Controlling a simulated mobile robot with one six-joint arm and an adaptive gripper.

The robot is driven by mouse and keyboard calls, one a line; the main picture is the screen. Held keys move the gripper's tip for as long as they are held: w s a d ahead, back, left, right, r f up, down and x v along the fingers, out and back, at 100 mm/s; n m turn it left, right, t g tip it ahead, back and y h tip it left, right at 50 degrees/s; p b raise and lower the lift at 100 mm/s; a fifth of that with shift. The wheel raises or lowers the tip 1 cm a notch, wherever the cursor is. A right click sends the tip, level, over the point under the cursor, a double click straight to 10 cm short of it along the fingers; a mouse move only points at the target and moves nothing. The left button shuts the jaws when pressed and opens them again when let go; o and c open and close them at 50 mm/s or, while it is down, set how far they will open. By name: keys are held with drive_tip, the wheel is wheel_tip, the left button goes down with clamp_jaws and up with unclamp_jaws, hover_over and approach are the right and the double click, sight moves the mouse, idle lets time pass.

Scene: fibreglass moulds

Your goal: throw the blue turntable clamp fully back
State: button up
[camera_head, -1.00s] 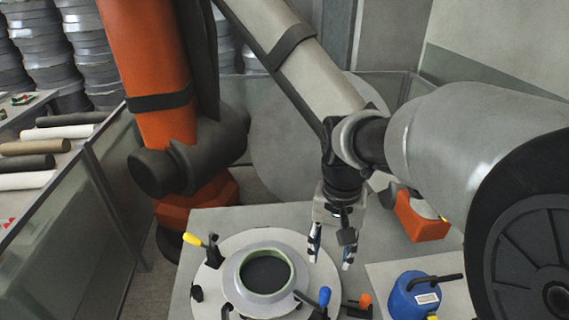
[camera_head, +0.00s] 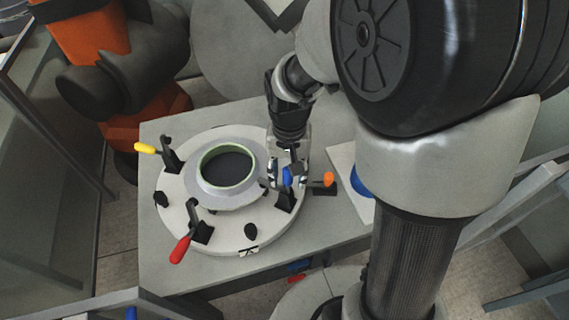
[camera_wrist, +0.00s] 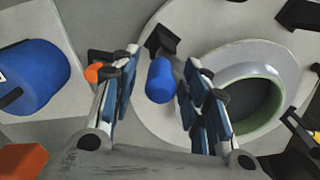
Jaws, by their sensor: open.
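The blue turntable clamp's handle (camera_wrist: 161,80) lies between the two spread fingers of my gripper (camera_wrist: 158,105) in the wrist view, apart from both. Its dark base (camera_wrist: 162,42) stands at the turntable's edge. In the head view the blue handle (camera_head: 287,176) shows at the right side of the round pale turntable (camera_head: 172,218), with my gripper (camera_head: 287,178) over it. My gripper is open and holds nothing. A ring-shaped mould (camera_head: 226,168) with a greenish rim sits in the turntable's middle, close beside one finger in the wrist view.
A yellow clamp (camera_head: 146,148), a red clamp (camera_head: 180,249) and an orange handle (camera_head: 328,179) stand around the turntable. A blue container (camera_wrist: 38,78) is to the left in the wrist view. An orange robot arm (camera_head: 90,45) stands behind. The table's front (camera_head: 165,277) is clear.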

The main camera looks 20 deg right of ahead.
drive_tip(key=shift+f, duration=0.1)
drive_tip(key=shift+c, duration=0.3)
clamp_jaws()
idle(0.4)
